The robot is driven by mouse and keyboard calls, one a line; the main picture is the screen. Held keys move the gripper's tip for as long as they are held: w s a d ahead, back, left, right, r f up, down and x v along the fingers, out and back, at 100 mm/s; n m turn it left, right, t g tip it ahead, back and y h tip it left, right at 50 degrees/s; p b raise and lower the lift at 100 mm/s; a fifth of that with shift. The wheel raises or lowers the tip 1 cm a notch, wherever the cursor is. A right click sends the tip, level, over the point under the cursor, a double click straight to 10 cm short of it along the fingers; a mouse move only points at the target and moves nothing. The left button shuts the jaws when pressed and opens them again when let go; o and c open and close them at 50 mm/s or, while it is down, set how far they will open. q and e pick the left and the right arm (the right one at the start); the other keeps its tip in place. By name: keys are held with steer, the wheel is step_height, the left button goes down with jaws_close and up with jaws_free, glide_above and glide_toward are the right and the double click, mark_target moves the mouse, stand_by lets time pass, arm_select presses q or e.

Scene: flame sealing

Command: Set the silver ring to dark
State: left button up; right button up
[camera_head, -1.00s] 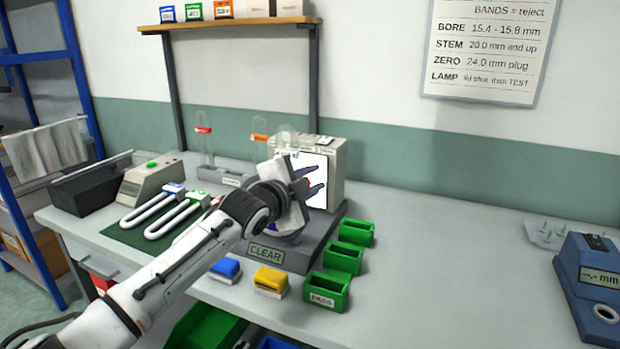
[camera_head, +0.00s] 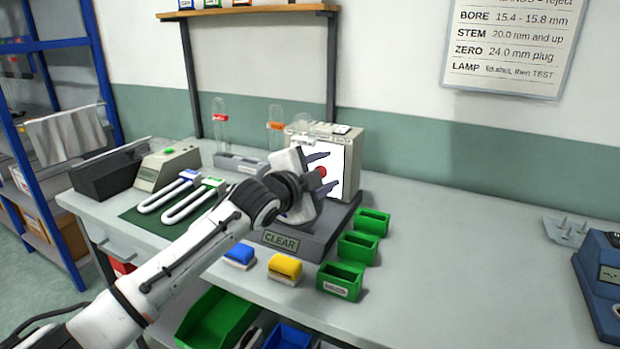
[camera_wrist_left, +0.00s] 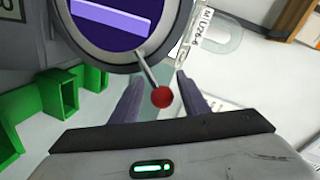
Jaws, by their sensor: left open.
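The silver ring (camera_wrist_left: 103,62) shows in the left wrist view. It surrounds a dark purple disc (camera_wrist_left: 112,38) with a pale lilac bar across it. A thin metal lever with a red ball knob (camera_wrist_left: 162,97) sticks out from the ring. My left gripper (camera_wrist_left: 160,95) is open, with one finger on each side of the red knob, and a gap shows on both sides. In the head view, the red knob (camera_head: 323,171) shows between the fingers of my left gripper (camera_head: 326,171), in front of a white panel. There, my gripper and wrist hide most of the ring. My right gripper is not in view.
The grey base with a CLEAR label (camera_head: 281,242) stands below my gripper. Green bins (camera_head: 358,248) line its right side. A blue block (camera_head: 240,254) and a yellow block (camera_head: 285,267) lie in front. Glass tubes (camera_head: 221,118) stand behind. The bench to the right is mostly clear.

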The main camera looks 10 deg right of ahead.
arm_select(q)
steer(key=v, duration=0.9)
steer(key=shift+b, duration=0.35)
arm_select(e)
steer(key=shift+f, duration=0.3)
arm_select(q)
steer(key=shift+f, duration=0.1)
